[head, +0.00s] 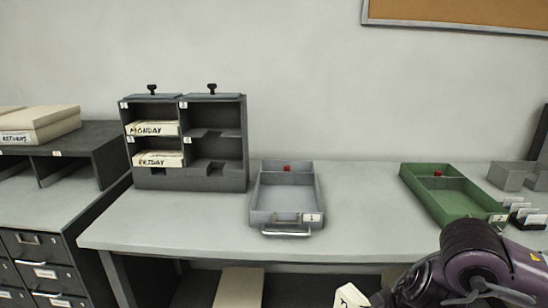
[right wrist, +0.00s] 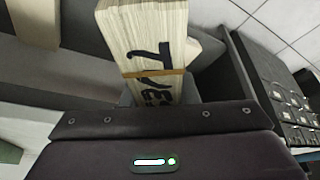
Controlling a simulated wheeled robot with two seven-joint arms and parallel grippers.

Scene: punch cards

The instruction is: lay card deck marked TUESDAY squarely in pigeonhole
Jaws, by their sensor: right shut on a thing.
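The card deck marked TUESDAY (right wrist: 150,45) is a cream block of cards with a tan band around it. Part of its black lettering shows in the right wrist view, and one end (head: 349,297) shows at the bottom of the head view. My right gripper (right wrist: 158,92) is shut on it, in front of and below the table top. The dark grey pigeonhole unit (head: 190,181) stands on the table at left. Its left holes hold the MONDAY deck (head: 152,128) above and the FRIDAY deck (head: 160,159) below. Both right holes (head: 215,118) look empty. My left gripper is not in view.
A grey tray (head: 258,217) with a front handle stands right of the unit, and a green tray (head: 477,213) farther right. Grey drawers and a RETURNS deck (head: 22,136) are at left. Small grey bins (head: 507,175) stand at far right. The table between the trays is clear.

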